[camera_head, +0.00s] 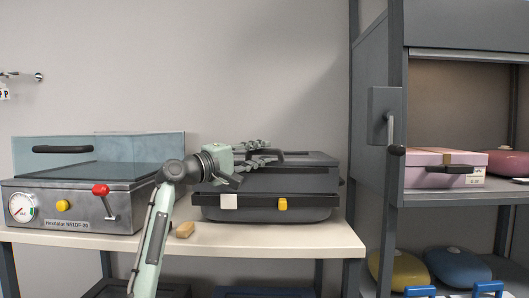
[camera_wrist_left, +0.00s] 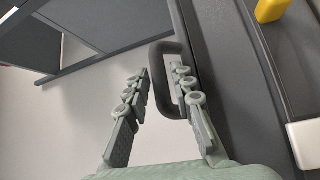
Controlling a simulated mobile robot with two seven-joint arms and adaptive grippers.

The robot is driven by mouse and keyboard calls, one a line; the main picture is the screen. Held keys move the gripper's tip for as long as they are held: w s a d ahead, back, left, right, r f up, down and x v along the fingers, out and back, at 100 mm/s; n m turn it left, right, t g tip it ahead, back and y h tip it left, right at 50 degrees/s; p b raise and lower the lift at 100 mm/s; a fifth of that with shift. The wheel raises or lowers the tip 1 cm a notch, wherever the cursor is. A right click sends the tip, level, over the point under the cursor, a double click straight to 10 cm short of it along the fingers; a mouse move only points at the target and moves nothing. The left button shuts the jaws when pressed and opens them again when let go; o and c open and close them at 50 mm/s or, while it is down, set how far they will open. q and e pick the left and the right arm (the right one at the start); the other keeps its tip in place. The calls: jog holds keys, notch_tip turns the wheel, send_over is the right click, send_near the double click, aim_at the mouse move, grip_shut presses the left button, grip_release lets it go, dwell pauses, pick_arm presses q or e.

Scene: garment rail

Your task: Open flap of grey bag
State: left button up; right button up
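The grey bag (camera_head: 310,183) sits on the table as a dark grey case with a black band, a white tag (camera_head: 228,201) and a yellow clasp (camera_head: 283,204) on its front. Its flap looks shut on top. My left gripper (camera_head: 270,153) is over the top of the bag and hides part of it. In the left wrist view, the fingers of the left gripper (camera_wrist_left: 161,74) are spread, with the bar of a dark handle (camera_wrist_left: 157,82) between them. I see a gap beside the left finger; contact at the right finger is unclear. My right gripper is out of view.
A steam machine (camera_head: 75,205) with a red-knobbed lever stands left on the table (camera_head: 320,240). A small tan block (camera_head: 184,230) lies near the front edge. A grey rack (camera_head: 455,198) with a pink case (camera_head: 440,165) stands right.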

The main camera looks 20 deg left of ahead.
pick_arm(q)
jog(key=shift+w+d+r, duration=0.1)
jog(key=shift+w+d, duration=0.3)
jog(key=shift+w, duration=0.2)
grip_shut()
